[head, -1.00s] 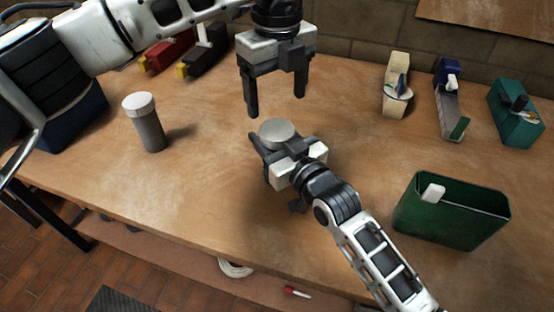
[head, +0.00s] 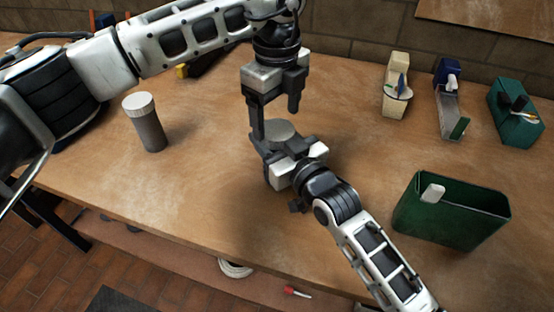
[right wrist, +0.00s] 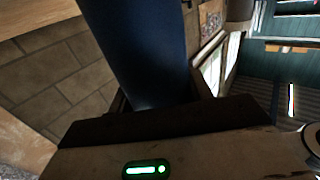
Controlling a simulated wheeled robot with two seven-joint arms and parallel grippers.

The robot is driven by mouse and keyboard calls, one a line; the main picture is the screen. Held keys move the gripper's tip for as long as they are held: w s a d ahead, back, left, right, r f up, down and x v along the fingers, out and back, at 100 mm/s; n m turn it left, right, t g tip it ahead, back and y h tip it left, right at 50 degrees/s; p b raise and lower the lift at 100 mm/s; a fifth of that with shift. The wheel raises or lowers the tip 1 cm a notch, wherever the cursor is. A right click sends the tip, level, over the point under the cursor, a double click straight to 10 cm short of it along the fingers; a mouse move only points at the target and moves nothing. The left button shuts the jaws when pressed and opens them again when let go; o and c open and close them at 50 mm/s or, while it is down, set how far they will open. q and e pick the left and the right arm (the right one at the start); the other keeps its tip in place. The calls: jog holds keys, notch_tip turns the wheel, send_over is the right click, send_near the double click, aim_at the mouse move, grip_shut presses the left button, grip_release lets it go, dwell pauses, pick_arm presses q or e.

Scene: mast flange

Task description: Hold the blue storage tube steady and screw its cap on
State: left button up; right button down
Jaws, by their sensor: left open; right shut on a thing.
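The blue storage tube (right wrist: 140,45) fills the upper middle of the right wrist view, between the fingers of my right gripper (right wrist: 160,108). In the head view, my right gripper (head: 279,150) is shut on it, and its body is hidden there. A round grey cap (head: 281,131) shows on top, seen from above; whether it is threaded on cannot be told. My left gripper (head: 275,112) is open and points down just above the cap. One finger hangs at the cap's left edge and the other is behind it to the right; contact cannot be told.
A grey tube with a white cap (head: 146,122) stands at the left. A green bin (head: 450,220) holding a small white item is at the right. Several holders, including a teal box (head: 515,112), line the back right. The wooden table (head: 200,205) is clear in front.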

aim_at(276, 129)
pick_arm(q)
jog(key=shift+f, duration=1.55)
jog(key=c, duration=1)
jog(key=o, duration=1.1)
jog(key=shift+r, duration=2.3)
